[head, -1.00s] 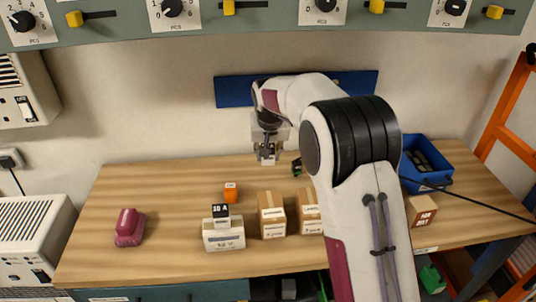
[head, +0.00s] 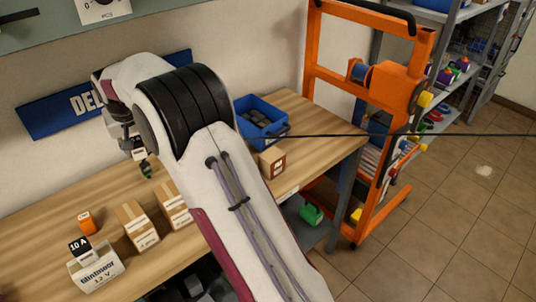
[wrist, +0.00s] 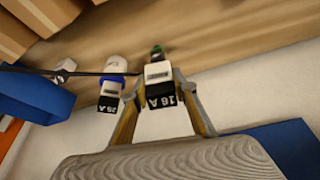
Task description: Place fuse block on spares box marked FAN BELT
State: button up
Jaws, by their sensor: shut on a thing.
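My gripper (wrist: 157,80) is shut on a fuse block (wrist: 160,92) with a white body and a black face marked 16 A. In the head view my gripper (head: 133,148) is over the back of the bench, behind my arm. A green-topped thing (wrist: 157,51) shows just past the held block; I cannot tell if it touches. A black 25 A block (wrist: 109,97) with a blue and white part stands beside the fingers, apart from them. The small cardboard box (head: 272,163), with a dark label that seems to read FAN BELT, sits near the bench's right front edge.
A blue bin (head: 262,118) stands behind the small box. A dark cable crosses in front of it. Two taller cartons (head: 140,226) and a white 12 V battery (head: 95,268) with a 10 A block on top stand at left. An orange rack (head: 380,90) is beyond the bench.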

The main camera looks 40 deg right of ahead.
jog(key=s+d+r+m, duration=0.2)
jog(key=d+r, duration=0.1)
jog(key=d, duration=0.9)
notch_tip(320, 180, up, 3)
jog(key=h, duration=0.1)
send_over(272, 155)
jog(key=shift+m, duration=0.3)
jog(key=shift+f, duration=0.15)
jog(key=shift+f, duration=3.05)
jog(key=shift+f, duration=0.15)
